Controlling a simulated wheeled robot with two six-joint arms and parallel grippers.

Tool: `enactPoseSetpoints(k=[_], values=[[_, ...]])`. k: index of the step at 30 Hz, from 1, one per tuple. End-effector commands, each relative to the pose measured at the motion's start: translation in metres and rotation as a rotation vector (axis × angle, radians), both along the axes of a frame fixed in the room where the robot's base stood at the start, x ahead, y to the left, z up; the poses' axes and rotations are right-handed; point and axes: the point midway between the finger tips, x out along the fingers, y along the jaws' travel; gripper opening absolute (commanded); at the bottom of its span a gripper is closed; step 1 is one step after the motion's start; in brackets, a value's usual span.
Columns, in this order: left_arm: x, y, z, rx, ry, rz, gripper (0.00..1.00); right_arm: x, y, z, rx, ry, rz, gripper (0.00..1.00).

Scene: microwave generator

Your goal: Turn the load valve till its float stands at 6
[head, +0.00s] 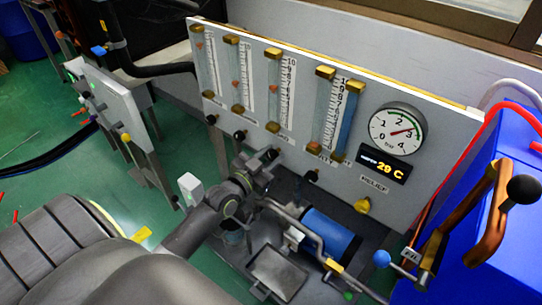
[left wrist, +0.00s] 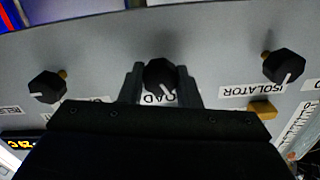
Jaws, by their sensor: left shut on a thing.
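In the left wrist view the load valve is a black knob (left wrist: 160,76) with a white pointer line, above a partly covered label ending in "OAD". My left gripper (left wrist: 161,86) is shut on this knob, one finger on each side. In the head view the same gripper (head: 270,157) reaches the panel's lower edge and hides the knob. Several gauge tubes stand above. The third tube (head: 279,90) has a small orange float (head: 273,88) around mid-scale, too small to read exactly. I cannot tell for sure which tube belongs to the load valve.
The isolator knob (left wrist: 284,66) and another black knob (left wrist: 47,87) flank the held knob. The panel carries a dial (head: 397,129) and a display (head: 383,165) reading 29 C. A blue cylinder (head: 328,232) and pipes lie below; a copper pipe (head: 488,215) stands right.

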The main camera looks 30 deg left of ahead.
Motion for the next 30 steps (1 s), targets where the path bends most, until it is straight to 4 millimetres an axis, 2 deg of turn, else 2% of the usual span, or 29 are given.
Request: enactPoseSetpoints(k=[1,6,17,23,30], values=[[0.000,0.000,0.000,0.000,0.001,0.000,0.33,0.000,0.000,0.000,0.000,0.000,0.000,0.36],[0.000,0.000,0.000,0.000,0.000,0.000,0.52,-0.001,0.000,0.000,0.000,0.001,-0.001,0.36],[-0.006,0.001,-0.001,0.001,0.002,0.000,0.52,-0.001,0.000,0.000,0.000,0.002,-0.001,0.36],[-0.035,0.003,-0.001,0.000,0.004,0.001,0.52,-0.001,0.000,0.000,0.000,0.003,-0.001,0.36],[-0.085,0.007,-0.002,0.001,0.004,0.000,0.52,-0.002,0.000,-0.002,0.002,0.005,-0.002,0.36]])
